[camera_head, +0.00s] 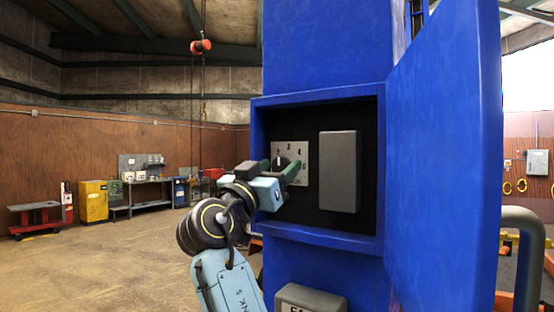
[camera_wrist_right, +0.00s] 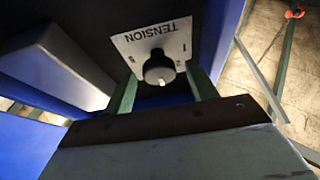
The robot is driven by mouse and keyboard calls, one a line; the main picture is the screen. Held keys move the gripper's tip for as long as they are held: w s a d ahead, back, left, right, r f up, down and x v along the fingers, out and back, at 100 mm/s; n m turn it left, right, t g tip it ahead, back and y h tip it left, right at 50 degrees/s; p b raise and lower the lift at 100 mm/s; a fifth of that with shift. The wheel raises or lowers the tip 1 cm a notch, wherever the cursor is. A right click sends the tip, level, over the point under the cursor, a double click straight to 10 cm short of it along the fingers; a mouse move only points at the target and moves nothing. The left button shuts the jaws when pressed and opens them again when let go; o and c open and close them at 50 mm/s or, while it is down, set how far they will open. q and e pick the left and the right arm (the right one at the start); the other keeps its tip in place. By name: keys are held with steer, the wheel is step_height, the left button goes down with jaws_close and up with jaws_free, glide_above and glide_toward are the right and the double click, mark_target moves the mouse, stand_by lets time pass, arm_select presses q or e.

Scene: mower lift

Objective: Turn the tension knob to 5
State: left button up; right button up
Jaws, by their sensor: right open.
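The tension knob (camera_wrist_right: 160,68) is black and round, with a white mark at its lower edge in the wrist view. It sits on a light metal plate (camera_wrist_right: 184,40) lettered TENSION. My right gripper (camera_head: 281,167) is open at the plate. In the wrist view its green fingers (camera_wrist_right: 162,84) stand on either side of the knob, with gaps visible. My left gripper is not in view.
The plate is inside a recessed box (camera_head: 317,240) on a blue column. A grey block (camera_head: 339,172) stands out right of the plate. The blue door (camera_head: 445,160) is open on the right. A grey box (camera_head: 311,299) sits below. Open floor (camera_head: 120,262) lies left.

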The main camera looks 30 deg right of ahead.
steer(key=shift+w+d+r, duration=0.1)
steer(key=shift+w+d, duration=0.05)
steer(key=shift+d, duration=0.1)
